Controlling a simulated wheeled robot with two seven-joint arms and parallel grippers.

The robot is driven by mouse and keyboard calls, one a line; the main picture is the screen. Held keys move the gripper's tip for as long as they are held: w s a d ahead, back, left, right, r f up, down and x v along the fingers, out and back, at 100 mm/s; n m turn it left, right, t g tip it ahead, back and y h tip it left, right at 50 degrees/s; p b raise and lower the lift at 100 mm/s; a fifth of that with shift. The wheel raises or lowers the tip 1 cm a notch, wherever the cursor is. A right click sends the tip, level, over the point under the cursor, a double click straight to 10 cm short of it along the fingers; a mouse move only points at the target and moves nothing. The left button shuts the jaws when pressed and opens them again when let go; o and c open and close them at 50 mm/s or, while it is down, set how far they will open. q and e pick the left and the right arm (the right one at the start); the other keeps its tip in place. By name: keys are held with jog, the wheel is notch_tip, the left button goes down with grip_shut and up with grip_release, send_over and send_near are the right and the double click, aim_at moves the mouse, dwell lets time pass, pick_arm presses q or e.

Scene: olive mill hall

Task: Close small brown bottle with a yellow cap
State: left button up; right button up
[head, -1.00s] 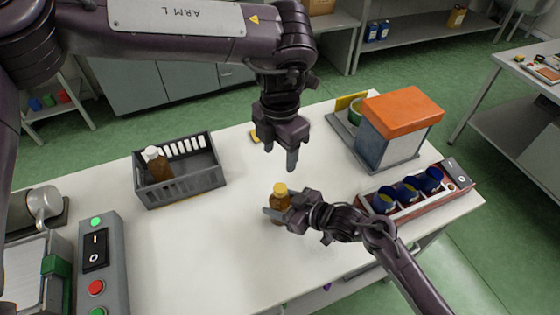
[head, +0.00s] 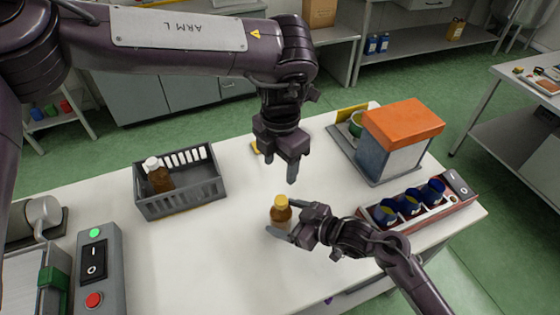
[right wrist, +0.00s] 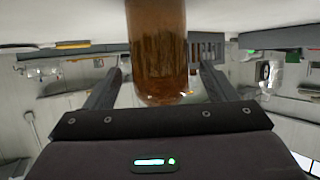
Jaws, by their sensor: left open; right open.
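The small brown bottle (head: 280,215) stands upright on the white table, with a yellow cap (head: 281,201) on its top. How tightly the cap sits cannot be told. My right gripper (head: 285,219) is open, its fingers apart on either side of the bottle. In the right wrist view the brown bottle (right wrist: 159,50) shows between the two spread fingers, with a gap on each side; its cap is out of that view. My left gripper (head: 281,168) is open and empty, pointing down above the table behind the bottle.
A grey crate (head: 200,196) holding a white-capped brown bottle (head: 158,177) stands left. A rack with blue cups (head: 410,203) and an orange-topped box (head: 402,120) stand right. A control box (head: 94,262) is at front left. The table left of the bottle is clear.

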aim_at(291, 218)
jog(key=v, duration=0.4)
jog(key=shift+s+d+b, duration=0.15)
jog(key=shift+d+b, duration=0.1)
jog(key=shift+b, duration=0.1)
jog(key=shift+s+d+r, duration=0.3)
jog(key=shift+d, duration=0.1)
